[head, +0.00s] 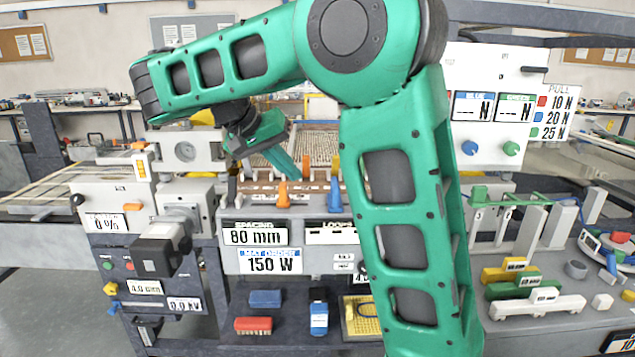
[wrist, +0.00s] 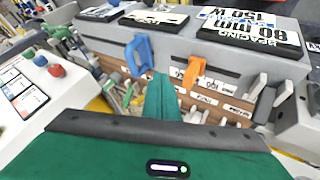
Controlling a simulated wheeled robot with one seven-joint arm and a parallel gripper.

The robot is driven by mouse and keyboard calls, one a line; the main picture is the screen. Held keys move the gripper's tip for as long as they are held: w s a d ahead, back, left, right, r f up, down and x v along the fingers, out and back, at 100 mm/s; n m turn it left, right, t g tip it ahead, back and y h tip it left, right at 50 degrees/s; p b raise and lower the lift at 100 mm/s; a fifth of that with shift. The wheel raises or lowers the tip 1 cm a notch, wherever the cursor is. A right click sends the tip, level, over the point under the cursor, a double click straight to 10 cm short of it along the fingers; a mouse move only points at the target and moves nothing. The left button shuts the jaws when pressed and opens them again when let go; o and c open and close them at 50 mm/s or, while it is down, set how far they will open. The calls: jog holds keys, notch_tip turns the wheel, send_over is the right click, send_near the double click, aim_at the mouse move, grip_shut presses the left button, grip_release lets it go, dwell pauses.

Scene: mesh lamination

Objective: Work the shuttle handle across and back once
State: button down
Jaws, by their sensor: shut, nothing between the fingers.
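An orange handle (head: 283,196) and a blue handle (head: 334,196) stand side by side at the front edge of the machine in the head view. In the wrist view the blue handle (wrist: 140,54) is left and the orange handle (wrist: 193,72) right. I cannot tell which one is the shuttle handle. My gripper (head: 296,175) is shut and empty, reaching down behind these handles. In the wrist view its fingertips (wrist: 162,80) appear between the two handles; contact is not clear. My arm hides part of the machine.
A console with "80 mm" and "150 W" plates (head: 268,262) lies in front of the handles. A wooden strip with small labels and grey levers (wrist: 262,105) runs beside the fingers in the wrist view. A meter panel (head: 490,105) stands right, with a bench of loose parts below.

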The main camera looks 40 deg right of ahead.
aim_at(335, 192)
jog(key=x, duration=0.6)
jog(key=shift+s+d+r, duration=0.1)
jog(key=shift+s+d, duration=0.05)
jog(key=shift+s+d+r, duration=0.3)
jog(key=shift+s+d, duration=0.35)
jog(key=shift+d, duration=0.15)
jog(key=shift+s+d+r, duration=0.1)
jog(key=shift+s+d, duration=0.2)
jog(key=shift+d, duration=0.3)
jog(key=shift+s, duration=0.1)
